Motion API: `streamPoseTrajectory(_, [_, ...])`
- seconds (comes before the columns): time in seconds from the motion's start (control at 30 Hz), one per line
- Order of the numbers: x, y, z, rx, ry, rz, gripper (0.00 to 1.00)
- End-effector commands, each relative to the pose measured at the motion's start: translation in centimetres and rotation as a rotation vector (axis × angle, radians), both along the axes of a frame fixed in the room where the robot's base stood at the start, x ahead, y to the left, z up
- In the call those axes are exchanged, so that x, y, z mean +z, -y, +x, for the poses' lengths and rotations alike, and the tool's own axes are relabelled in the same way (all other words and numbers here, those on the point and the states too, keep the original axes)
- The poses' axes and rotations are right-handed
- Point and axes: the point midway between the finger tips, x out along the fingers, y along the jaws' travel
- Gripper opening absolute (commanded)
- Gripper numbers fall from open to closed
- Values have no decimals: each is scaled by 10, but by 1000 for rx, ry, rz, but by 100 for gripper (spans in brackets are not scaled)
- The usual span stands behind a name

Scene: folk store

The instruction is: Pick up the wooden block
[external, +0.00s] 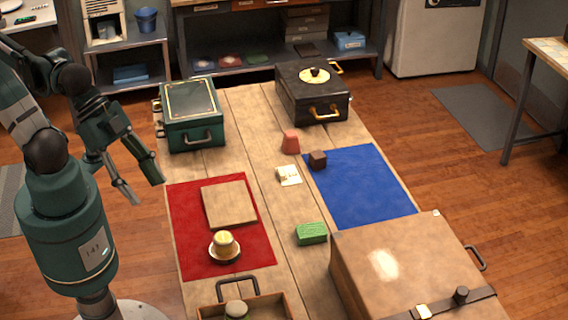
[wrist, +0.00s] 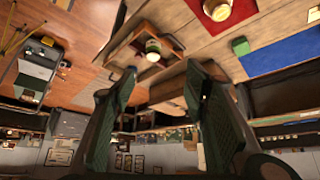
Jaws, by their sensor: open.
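A small dark brown block (external: 317,160), which looks like the wooden block, sits at the upper left corner of the blue mat (external: 365,190) in the external view. I cannot make it out in the wrist view. My gripper (external: 148,191) hangs to the left of the table, well apart from the block. Its fingers are spread and empty; they also show in the wrist view (wrist: 160,70).
A red mat (external: 185,235) holds a flat wooden board (external: 229,204) and a yellow item (external: 223,241) on a saucer. A green block (external: 311,233), white item (external: 289,175) and red piece (external: 291,142) stand mid-table. Cases (external: 192,115) (external: 312,95), a large box (external: 400,255) and an open tray (external: 208,313) surround them.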

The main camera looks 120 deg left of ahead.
Motion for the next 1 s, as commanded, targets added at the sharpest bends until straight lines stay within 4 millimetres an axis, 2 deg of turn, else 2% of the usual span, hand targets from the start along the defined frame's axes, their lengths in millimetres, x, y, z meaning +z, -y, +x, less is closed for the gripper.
streamPoseTrajectory(0.37, [1,-2,2,5,-3,0,46])
streamPoseTrajectory(0.57, [6,-12,13,30,-18,-2,46])
streamPoseTrajectory(1.0, [19,-65,61,147,-93,-11,46])
